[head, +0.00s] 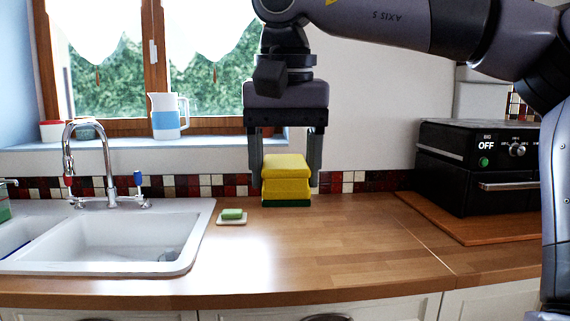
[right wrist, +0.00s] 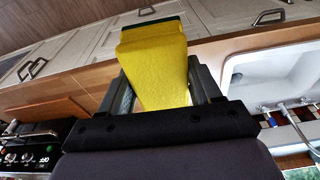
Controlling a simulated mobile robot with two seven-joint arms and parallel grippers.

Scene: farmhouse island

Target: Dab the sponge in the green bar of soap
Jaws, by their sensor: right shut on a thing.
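My right gripper (head: 286,176) points straight down over the counter's back part and is shut on the yellow sponge (head: 286,188). The sponge is upright with its green layer at the bottom; I cannot tell whether it touches the counter. It also shows between the fingers in the right wrist view (right wrist: 155,70), green layer at the far end. The green bar of soap (head: 232,213) lies on a small white dish (head: 232,222), left of the sponge and a little nearer, apart from it. My left gripper is not in view.
A white sink (head: 190,258) with a chrome faucet (head: 105,165) is at the left. A black oven (head: 480,165) stands on a wooden board (head: 470,230) at the right. A jug (head: 166,118) stands on the windowsill. The wooden counter (head: 330,250) is clear in the middle.

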